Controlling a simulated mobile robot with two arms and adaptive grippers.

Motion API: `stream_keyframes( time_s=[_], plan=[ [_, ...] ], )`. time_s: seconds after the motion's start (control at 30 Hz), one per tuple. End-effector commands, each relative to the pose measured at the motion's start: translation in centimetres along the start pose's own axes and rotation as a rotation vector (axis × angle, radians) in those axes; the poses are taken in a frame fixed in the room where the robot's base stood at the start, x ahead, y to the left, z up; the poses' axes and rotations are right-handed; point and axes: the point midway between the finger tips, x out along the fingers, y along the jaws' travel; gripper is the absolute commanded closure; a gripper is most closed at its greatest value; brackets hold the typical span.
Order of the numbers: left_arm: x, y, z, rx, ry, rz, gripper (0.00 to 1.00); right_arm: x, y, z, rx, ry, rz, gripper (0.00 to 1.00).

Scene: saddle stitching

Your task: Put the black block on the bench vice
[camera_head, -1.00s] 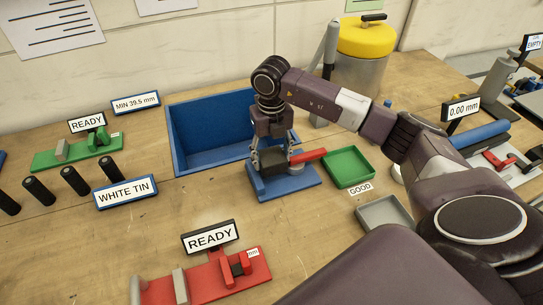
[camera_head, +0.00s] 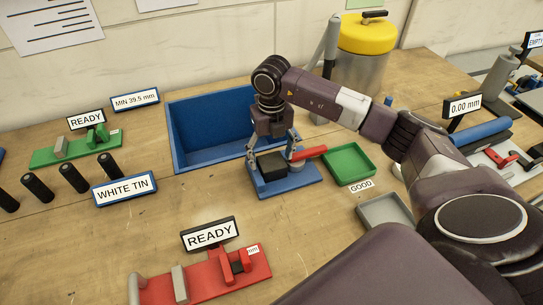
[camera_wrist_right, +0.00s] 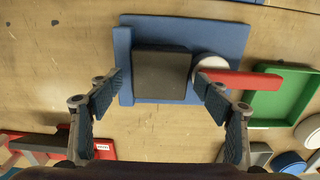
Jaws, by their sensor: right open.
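The black block (camera_head: 271,165) rests flat on the blue base of the bench vice (camera_head: 305,178), beside its pale round post and red handle (camera_head: 309,154). In the right wrist view the block (camera_wrist_right: 160,75) lies on the blue base (camera_wrist_right: 232,38), left of the round post (camera_wrist_right: 212,68). My right gripper (camera_head: 272,153) is open over the block. In its wrist view its two fingers (camera_wrist_right: 160,88) stand apart on either side, with a gap to the block on the left. My left gripper is not in view.
A blue bin (camera_head: 206,116) stands behind the vice, and a green tray (camera_head: 350,164) lies right of it. A red fixture (camera_head: 207,280) is in front. Several black cylinders (camera_head: 73,178) stand at the left. Bare bench lies left of the vice.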

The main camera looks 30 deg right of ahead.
Motion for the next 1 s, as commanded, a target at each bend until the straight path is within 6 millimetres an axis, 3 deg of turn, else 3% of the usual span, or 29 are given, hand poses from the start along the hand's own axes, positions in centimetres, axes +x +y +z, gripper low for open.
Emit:
stream_keyframes(
  time_s=[0.17,0.27,0.4,0.63,1.0],
  plan=[
    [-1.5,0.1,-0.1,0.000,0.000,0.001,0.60,-1.7,0.0,0.0,0.000,-0.001,0.000,0.28],
    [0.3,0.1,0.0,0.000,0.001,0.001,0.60,-3.1,0.1,0.2,-0.001,-0.008,0.003,0.28],
    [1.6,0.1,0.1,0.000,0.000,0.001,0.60,-6.6,0.1,0.2,-0.001,-0.008,0.003,0.28],
    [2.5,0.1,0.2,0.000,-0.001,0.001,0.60,-11.4,0.0,0.1,0.001,-0.005,0.001,0.28],
    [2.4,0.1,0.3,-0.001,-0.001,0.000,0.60,-13.2,0.0,0.0,0.000,0.001,0.000,0.28]
  ],
)
